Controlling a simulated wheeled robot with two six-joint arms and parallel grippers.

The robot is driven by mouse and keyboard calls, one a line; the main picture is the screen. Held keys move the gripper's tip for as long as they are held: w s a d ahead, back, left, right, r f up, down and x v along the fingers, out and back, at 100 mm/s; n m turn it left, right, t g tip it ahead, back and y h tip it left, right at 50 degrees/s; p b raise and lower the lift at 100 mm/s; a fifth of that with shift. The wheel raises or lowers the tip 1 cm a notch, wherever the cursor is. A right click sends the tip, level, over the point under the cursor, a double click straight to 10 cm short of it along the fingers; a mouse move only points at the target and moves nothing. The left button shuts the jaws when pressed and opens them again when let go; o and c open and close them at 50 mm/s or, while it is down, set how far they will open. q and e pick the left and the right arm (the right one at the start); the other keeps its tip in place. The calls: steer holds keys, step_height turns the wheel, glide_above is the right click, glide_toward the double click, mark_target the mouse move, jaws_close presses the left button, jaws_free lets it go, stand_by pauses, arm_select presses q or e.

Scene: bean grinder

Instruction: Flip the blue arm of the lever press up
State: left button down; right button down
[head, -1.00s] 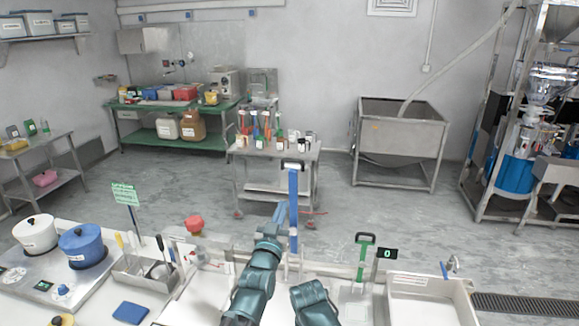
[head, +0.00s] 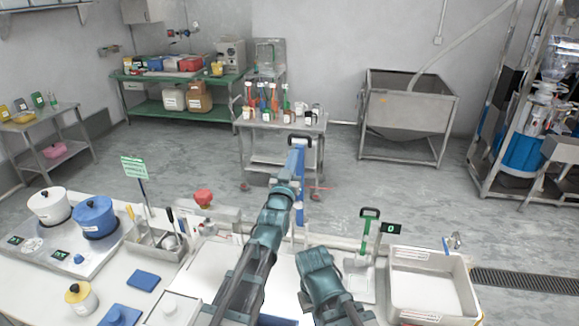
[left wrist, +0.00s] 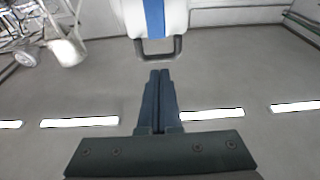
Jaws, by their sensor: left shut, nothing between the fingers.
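The blue arm of the lever press (head: 299,212) stands upright in the head view, with a dark loop handle (head: 303,139) at its top. In the left wrist view, its blue stripe (left wrist: 153,14) runs along a white body, and the dark handle (left wrist: 158,57) is just beyond my fingertips. My left gripper (head: 296,158) is beside the upper part of the blue arm, just below the handle. In the left wrist view, its fingers (left wrist: 160,73) are shut with nothing between them. Touch cannot be told. My right arm shows at bottom centre, but its gripper is not visible.
A green-handled tool (head: 369,226) stands right of the press, with a white bin (head: 430,262) beyond it. A red knob (head: 203,197) is to the left. Blue (head: 95,217) and white (head: 49,205) pots stand farther left. Open floor lies behind the counter.

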mark_target(299, 137)
arm_select(q)
steer(key=p+x, duration=0.1)
steer(key=x, duration=0.4)
steer(key=shift+w, duration=0.25)
steer(key=shift+d, duration=0.1)
